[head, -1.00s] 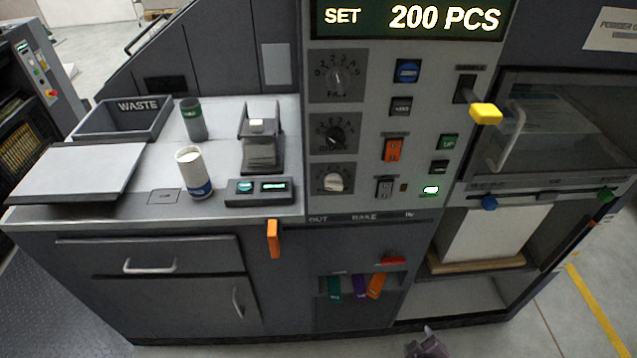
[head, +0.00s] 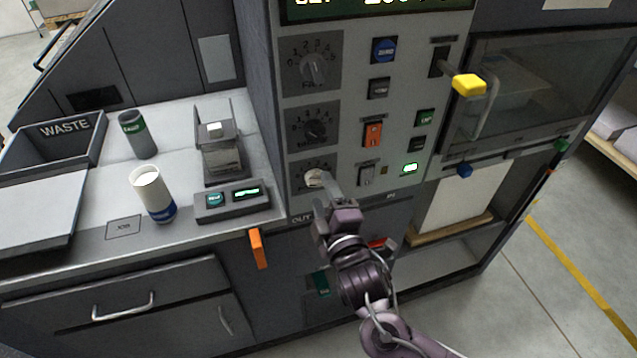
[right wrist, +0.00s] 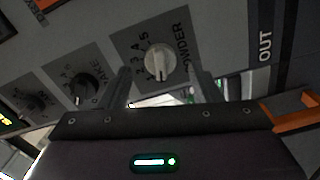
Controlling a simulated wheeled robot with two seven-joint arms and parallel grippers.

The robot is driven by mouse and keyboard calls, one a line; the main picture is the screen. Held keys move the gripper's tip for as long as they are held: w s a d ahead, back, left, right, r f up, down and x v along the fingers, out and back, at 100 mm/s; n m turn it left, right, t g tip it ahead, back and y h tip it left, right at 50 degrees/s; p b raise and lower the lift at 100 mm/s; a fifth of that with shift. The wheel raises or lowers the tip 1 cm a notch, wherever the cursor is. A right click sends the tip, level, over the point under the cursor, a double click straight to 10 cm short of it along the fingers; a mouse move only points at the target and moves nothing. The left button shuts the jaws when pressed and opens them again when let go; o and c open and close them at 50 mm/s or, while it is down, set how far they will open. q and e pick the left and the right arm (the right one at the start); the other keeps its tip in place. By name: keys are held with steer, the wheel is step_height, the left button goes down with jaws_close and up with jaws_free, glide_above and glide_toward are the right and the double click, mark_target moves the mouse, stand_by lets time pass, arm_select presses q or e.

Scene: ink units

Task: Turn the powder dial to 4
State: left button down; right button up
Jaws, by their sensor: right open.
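The powder dial is a small pale knob (head: 315,178) on a dark square plate, lowest of the dials on the grey panel. In the right wrist view the knob (right wrist: 160,59) sits beside the word POWDER and an arc of small numbers. I cannot read its setting surely. My right gripper (head: 324,186) is at this dial, partly covering its plate in the head view. In the wrist view its two fingers (right wrist: 163,84) are apart, with the knob ahead between them and nothing held. I cannot tell whether they touch it. My left gripper is not in view.
Two similar dials, the middle one (head: 315,128) and the top one (head: 312,68), sit above. An orange switch (head: 372,134) and a grey switch (head: 367,174) are to the right. An orange handle (head: 258,248) sticks out below left. A yellow-tipped lever (head: 469,85) projects at upper right.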

mark_target(316, 181)
steer(key=shift+w+a+r, duration=0.1)
steer(key=shift+w+a, duration=0.15)
steer(key=shift+w, duration=0.45)
steer(key=shift+w+a, duration=0.2)
steer(key=shift+w, duration=0.4)
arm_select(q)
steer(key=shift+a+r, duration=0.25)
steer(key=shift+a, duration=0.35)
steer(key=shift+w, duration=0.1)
arm_select(e)
steer(key=c, duration=1)
